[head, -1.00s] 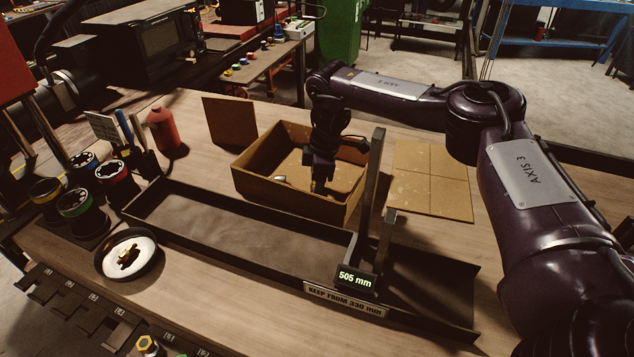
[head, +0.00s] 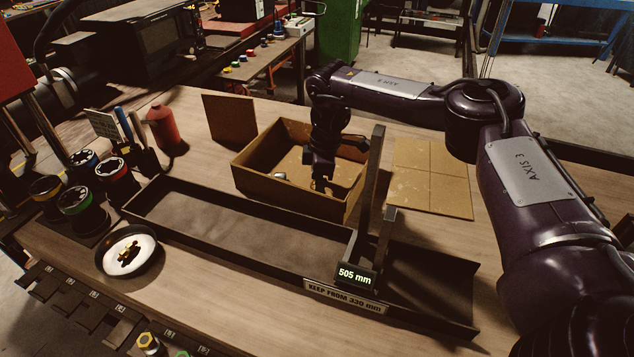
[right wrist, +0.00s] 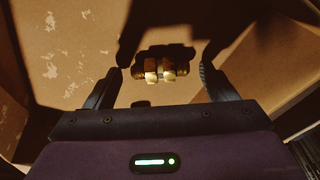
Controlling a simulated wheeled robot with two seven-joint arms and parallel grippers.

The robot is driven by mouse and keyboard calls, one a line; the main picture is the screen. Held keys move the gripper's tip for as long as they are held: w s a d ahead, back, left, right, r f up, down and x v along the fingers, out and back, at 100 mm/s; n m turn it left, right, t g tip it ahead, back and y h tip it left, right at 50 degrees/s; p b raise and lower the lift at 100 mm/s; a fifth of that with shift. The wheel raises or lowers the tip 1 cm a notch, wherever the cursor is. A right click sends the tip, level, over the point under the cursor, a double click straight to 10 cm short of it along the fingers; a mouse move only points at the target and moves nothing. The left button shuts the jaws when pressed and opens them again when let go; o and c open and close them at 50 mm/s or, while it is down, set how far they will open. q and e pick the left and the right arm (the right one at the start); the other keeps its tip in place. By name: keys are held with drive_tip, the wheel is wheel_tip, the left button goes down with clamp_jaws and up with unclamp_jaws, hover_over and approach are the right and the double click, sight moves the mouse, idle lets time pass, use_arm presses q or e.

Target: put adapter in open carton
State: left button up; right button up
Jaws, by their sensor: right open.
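The open carton (head: 262,190) is a brown cardboard box standing behind the long dark tray. My right gripper (head: 319,185) points down into it. In the right wrist view my right gripper (right wrist: 162,78) has its fingers spread apart. A brass adapter (right wrist: 160,68) with hex nuts shows between and just beyond the fingertips, with gaps to both fingers. It appears to be inside the carton, over a brown cardboard surface (right wrist: 60,50); I cannot tell whether it rests on the floor. A small silvery piece (head: 279,176) also shows inside the carton. My left gripper is out of view.
A long dark tray (head: 220,225) with an upright post (head: 372,190) and a "505 mm" display (head: 355,277) lies in front of the carton. A bowl (head: 130,252) with brass pieces, several dark cups (head: 117,180) and a red bottle (head: 162,126) stand left.

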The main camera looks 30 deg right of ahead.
drive_tip(key=r, duration=0.1)
drive_tip(key=r+b, duration=0.1)
drive_tip(key=r, duration=0.2)
drive_tip(key=shift+d+r, duration=0.3)
drive_tip(key=shift+d, duration=0.05)
wheel_tip(320, 180, up, 7)
drive_tip(key=shift+s+d+p, duration=0.35)
drive_tip(key=shift+d, duration=0.1)
drive_tip(key=shift+r, duration=0.1)
